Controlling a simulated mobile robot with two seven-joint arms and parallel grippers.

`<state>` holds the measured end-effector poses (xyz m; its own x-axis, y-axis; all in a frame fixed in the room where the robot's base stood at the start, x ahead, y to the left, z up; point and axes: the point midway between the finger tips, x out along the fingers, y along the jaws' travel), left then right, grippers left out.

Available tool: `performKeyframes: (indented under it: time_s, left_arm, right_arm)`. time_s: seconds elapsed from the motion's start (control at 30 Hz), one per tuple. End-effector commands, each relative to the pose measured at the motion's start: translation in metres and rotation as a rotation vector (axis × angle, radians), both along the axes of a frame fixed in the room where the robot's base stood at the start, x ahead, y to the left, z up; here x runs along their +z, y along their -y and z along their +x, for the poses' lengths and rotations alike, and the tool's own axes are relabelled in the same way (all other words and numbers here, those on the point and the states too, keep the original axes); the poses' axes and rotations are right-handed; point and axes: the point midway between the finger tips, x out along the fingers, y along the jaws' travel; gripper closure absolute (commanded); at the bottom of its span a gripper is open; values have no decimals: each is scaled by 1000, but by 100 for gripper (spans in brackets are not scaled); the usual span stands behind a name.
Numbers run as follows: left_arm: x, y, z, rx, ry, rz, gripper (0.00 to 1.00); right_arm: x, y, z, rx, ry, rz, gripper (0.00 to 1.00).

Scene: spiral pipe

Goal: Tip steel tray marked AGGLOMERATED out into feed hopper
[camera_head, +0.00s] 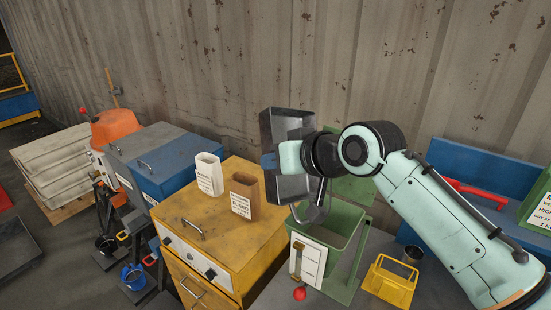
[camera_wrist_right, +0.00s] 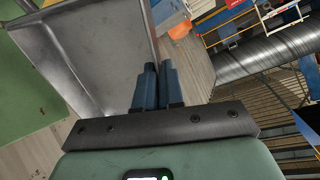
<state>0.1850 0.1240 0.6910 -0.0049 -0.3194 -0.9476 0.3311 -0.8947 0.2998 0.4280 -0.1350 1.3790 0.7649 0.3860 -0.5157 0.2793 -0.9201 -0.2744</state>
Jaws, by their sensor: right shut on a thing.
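The steel tray (camera_head: 282,124) is held up on edge, steeply tilted, over the green feed hopper (camera_head: 347,218). My right gripper (camera_head: 270,160) is shut on the tray's edge, and my wrist hides part of the tray. In the right wrist view the tray's grey inside (camera_wrist_right: 85,45) looks bare, and the blue fingers (camera_wrist_right: 158,68) meet at its edge. No marking on the tray can be read. The hopper is open at the top, with a white label plate on its front. My left gripper is not in view.
A white carton (camera_head: 209,174) and a brown carton (camera_head: 245,195) stand on the yellow cabinet (camera_head: 190,215) left of the hopper. The corrugated wall (camera_head: 230,70) stands behind.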

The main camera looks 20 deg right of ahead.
Motion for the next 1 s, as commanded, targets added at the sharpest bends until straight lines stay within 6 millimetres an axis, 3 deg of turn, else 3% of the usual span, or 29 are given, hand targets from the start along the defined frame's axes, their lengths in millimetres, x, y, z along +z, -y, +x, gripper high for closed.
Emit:
performKeyframes:
  time_s: [0.53,1.0]
  left_arm:
    - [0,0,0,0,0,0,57]
    - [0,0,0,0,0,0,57]
  right_arm:
    - [-40,-22,35,-45,-386,-275,100]
    - [-45,-22,37,-54,-443,-316,100]
